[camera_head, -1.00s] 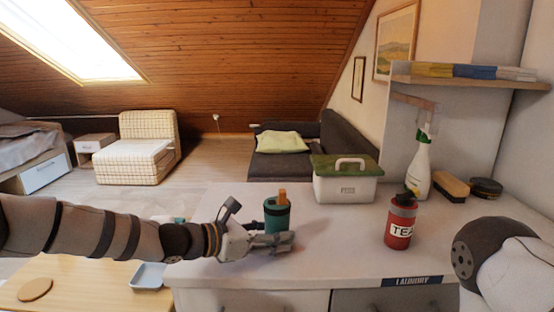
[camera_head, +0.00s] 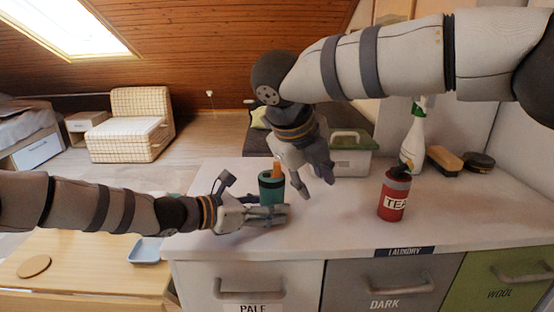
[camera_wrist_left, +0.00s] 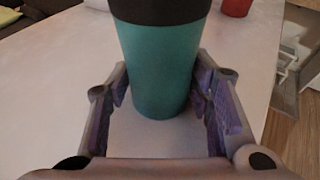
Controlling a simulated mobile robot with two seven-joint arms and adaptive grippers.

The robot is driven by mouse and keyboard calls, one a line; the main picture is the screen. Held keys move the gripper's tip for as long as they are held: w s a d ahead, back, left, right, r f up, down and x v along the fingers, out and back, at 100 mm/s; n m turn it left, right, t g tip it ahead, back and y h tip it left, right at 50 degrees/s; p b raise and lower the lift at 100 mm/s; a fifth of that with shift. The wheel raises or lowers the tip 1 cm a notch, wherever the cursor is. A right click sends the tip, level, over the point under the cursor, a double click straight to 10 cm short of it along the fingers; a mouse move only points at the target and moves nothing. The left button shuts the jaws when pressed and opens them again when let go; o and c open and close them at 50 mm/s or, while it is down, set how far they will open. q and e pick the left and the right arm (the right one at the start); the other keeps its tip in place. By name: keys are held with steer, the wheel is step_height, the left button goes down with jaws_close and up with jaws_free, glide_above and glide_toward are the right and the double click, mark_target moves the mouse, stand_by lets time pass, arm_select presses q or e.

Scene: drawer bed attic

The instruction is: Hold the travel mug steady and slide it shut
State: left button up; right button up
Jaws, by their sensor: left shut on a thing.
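The travel mug (camera_head: 268,192) is teal with a dark lid band and an orange piece (camera_head: 276,168) on top. It stands upright on the white counter. My left gripper (camera_head: 280,214) is shut on the mug, low on its body. In the left wrist view the mug's tapered teal body (camera_wrist_left: 160,65) stands between the two fingers (camera_wrist_left: 160,95); its top is out of frame. My right gripper (camera_head: 315,190) hangs just right of the mug, pointing down, with its fingers apart and nothing between them.
A red TEA canister (camera_head: 393,203) stands to the right on the counter (camera_head: 330,232). A lidded box (camera_head: 350,160), a spray bottle (camera_head: 417,150), a brush (camera_head: 444,159) and a dark round tin (camera_head: 479,162) stand behind. The counter's middle front is clear.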

mark_target(277, 163)
steer(key=w+a+r+m+y, duration=0.2)
steer(key=a+r+m+y, duration=0.3)
steer(key=r, duration=0.7)
steer(key=shift+m+h, duration=0.6)
steer(key=shift+m, duration=0.1)
steer(key=x, duration=0.8)
steer(key=a+x, duration=0.1)
steer(key=x, duration=0.3)
steer(key=shift+s+f, duration=0.1)
steer(key=shift+s, duration=0.15)
steer(key=shift+a, duration=0.1)
jaws_close()
